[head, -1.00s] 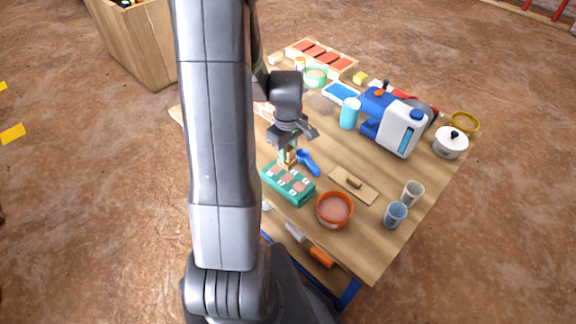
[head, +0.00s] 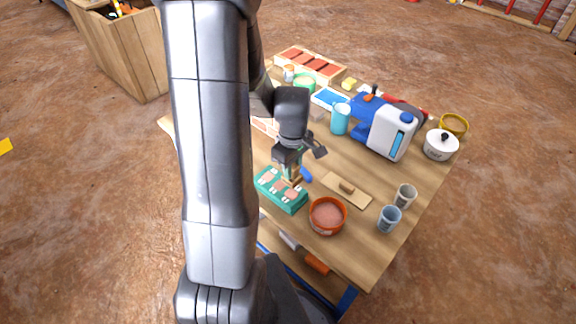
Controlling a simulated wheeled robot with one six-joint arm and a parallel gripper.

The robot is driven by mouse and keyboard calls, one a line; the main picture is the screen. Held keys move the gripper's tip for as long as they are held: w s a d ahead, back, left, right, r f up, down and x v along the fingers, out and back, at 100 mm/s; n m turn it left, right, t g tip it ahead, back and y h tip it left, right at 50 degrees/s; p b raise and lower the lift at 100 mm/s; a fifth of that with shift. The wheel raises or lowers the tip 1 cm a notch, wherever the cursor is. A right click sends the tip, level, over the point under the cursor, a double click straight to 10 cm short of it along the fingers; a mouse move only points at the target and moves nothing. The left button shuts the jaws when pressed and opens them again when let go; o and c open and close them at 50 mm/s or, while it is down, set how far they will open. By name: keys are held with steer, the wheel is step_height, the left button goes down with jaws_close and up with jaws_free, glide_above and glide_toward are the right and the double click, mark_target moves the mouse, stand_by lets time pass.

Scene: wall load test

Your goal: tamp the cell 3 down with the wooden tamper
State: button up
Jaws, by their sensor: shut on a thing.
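My gripper (head: 289,171) is shut on the wooden tamper (head: 292,180), a pale wooden piece whose lower end shows beneath the jaws. It is over the right back part of the teal mould (head: 281,207). The mould is a tray with several cells holding pinkish material, and small white labels mark it. The labels are too small to read, so I cannot tell which cell is cell 3. I cannot tell whether the tamper touches the fill or hangs just above it.
An orange bowl (head: 327,216) of pinkish material stands right of the mould. A wooden float (head: 347,189) lies behind the bowl. Two cups, a white pot (head: 441,144) and a blue-and-white machine (head: 385,127) stand farther right.

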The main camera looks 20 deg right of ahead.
mark_target(292, 180)
steer(key=shift+f+b, duration=2.05)
steer(key=shift+f, duration=0.75)
steer(key=shift+f+b, duration=0.45)
steer(key=shift+f, duration=0.1)
steer(key=shift+r+p, duration=2.85)
steer(key=shift+r, duration=0.75)
